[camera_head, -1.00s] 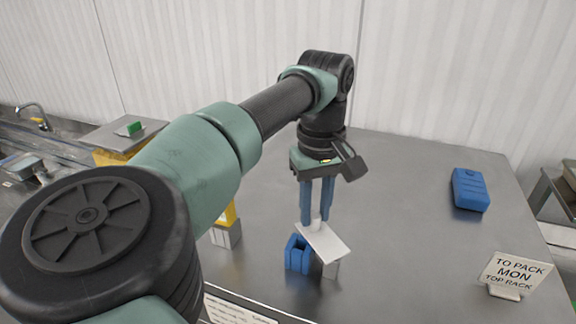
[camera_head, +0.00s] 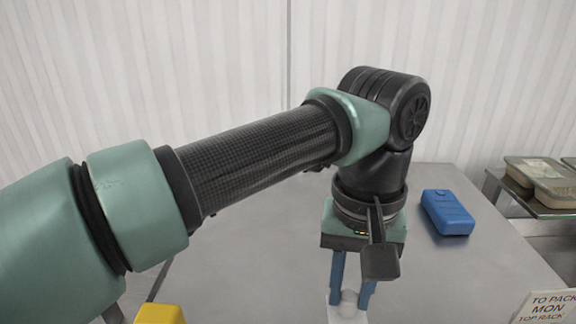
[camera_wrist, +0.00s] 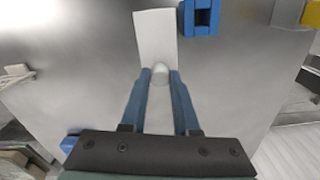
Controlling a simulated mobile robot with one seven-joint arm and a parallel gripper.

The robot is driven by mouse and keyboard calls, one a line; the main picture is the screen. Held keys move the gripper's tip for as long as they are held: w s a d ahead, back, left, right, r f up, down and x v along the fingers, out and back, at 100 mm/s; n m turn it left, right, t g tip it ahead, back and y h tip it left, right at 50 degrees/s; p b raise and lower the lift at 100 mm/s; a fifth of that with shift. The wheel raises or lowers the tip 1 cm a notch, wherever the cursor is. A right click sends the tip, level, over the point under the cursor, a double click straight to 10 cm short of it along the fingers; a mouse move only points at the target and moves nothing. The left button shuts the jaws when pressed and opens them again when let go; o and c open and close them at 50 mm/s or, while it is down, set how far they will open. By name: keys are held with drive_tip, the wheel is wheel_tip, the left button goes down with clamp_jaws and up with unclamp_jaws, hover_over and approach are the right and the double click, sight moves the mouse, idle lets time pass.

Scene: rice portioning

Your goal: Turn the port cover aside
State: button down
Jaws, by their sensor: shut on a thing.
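The port cover is a flat white plate (camera_wrist: 155,36) with a pale round knob (camera_wrist: 160,70) near one end. In the wrist view the plate stretches away from my gripper (camera_wrist: 160,78). The two blue fingers are shut on the knob, one on each side. In the head view my gripper (camera_head: 350,300) points down at the lower edge, with the knob between the fingertips; most of the plate is cut off there. A blue slotted block (camera_wrist: 200,17) stands just right of the plate's far end in the wrist view. I cannot tell whether they touch.
A blue case (camera_head: 447,212) lies on the steel table (camera_head: 440,270) at the right. A printed sign (camera_head: 548,308) stands at the lower right. Trays (camera_head: 543,172) sit on a side shelf. A yellow item (camera_head: 160,313) shows at the lower left. The table between gripper and case is clear.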

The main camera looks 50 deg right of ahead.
drive_tip(key=shift+s+d+m+b, duration=0.35)
drive_tip(key=shift+s+m, duration=0.1)
drive_tip(key=shift+m, duration=0.35)
drive_tip(key=c, duration=0.6)
unclamp_jaws()
drive_tip(key=shift+s, duration=0.1)
drive_tip(key=shift+c, duration=0.2)
wheel_tip(320, 180, up, 13)
drive_tip(key=b, duration=0.2)
